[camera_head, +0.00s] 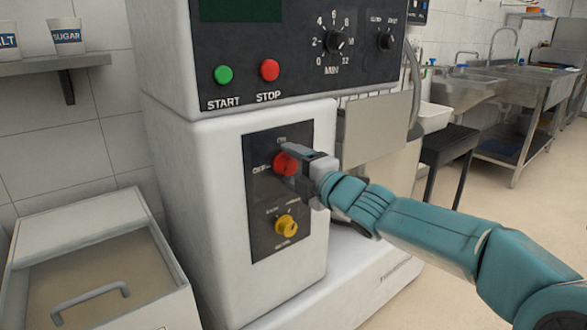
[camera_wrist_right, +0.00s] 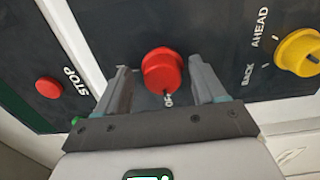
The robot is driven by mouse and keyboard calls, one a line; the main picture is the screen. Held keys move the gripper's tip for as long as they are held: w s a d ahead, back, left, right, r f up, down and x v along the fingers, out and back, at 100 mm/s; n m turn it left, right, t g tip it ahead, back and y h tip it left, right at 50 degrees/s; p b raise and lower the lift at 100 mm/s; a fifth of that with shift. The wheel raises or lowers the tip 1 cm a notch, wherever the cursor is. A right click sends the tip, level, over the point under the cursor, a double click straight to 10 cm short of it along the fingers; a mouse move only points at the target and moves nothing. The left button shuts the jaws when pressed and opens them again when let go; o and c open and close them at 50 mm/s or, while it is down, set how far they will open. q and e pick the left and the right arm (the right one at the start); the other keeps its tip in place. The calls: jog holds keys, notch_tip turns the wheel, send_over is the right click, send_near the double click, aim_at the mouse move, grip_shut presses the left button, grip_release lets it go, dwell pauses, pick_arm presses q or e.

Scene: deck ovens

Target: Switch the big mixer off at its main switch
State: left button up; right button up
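The mixer's main switch is a red knob (camera_head: 286,162) on a black panel (camera_head: 262,228) on the mixer's white body (camera_head: 222,200). The panel reads ON above the knob and OFF to its left. My right gripper (camera_head: 293,167) is at the knob and partly covers it. In the right wrist view the knob (camera_wrist_right: 163,72) sits between the two open fingers (camera_wrist_right: 163,88), with a gap visible on both sides. A dark mark at its lower edge lies by a small, partly hidden label that looks like OFF. My left gripper is not in view.
A yellow knob (camera_head: 286,226) sits below on the same panel. Green START (camera_head: 223,74) and red STOP (camera_head: 269,70) buttons and a dial (camera_head: 336,41) are above. A lidded bin (camera_head: 97,245) stands at the left. The floor at the right is partly clear.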

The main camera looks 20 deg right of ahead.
jog(key=shift+f, duration=0.1)
jog(key=p+v, duration=0.2)
jog(key=v, duration=1.4)
jog(key=shift+s, duration=0.25)
